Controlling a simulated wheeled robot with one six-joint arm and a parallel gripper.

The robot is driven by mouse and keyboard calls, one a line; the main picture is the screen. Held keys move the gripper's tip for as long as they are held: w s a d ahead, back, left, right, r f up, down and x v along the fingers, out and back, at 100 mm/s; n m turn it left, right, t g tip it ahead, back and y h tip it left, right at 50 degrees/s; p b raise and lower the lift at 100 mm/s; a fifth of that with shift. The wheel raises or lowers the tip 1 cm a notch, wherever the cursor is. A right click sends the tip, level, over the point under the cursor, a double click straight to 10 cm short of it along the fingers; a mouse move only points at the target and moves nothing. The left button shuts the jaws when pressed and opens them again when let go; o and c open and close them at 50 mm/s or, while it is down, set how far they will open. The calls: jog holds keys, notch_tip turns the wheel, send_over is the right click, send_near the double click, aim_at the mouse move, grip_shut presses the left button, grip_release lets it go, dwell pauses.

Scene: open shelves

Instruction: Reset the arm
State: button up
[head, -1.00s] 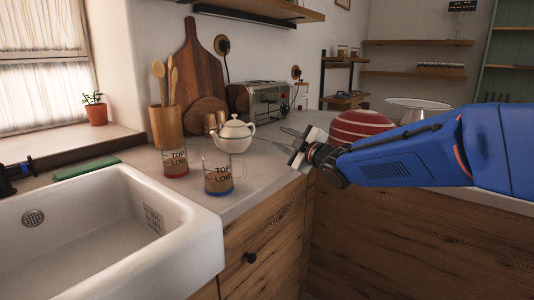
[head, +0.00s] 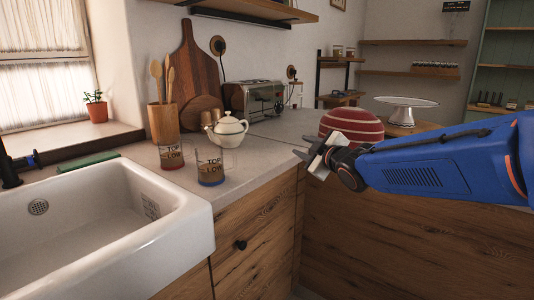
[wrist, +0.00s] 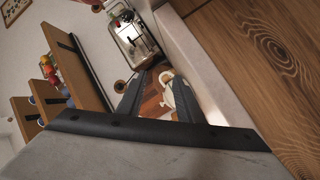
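My blue arm (head: 430,165) reaches in from the right in the head view. My gripper (head: 301,147) is at its end, above the counter edge and in front of the red striped bowl (head: 350,126). In the wrist view its two dark fingers (wrist: 157,98) are apart, with a gap between them. Nothing is held. The white teapot (wrist: 167,92) shows beyond the gap, at a distance.
Two labelled glasses (head: 210,166) (head: 170,153) and the teapot (head: 229,131) stand on the counter left of my gripper. A white sink (head: 140,255) is at front left. A toaster (head: 264,98) and a cake stand (head: 407,103) are behind. Wooden cabinets (head: 385,245) lie below the arm.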

jog(key=s+d+f+m+g+h, duration=0.25)
jog(key=s+d+f+m, duration=0.2)
jog(key=s+d, duration=0.4)
jog(key=s+d+f+m+g+h, duration=0.2)
jog(key=s+d+f+m+h, duration=0.2)
jog(key=s+d+f, duration=0.45)
jog(key=s+f+m+g, duration=0.2)
jog(key=s+f+g, duration=0.1)
jog(key=s, duration=0.8)
jog(key=s+f+m+g, duration=0.3)
jog(key=s+f, duration=0.2)
jog(key=s, duration=0.7)
jog(key=shift+d, duration=0.15)
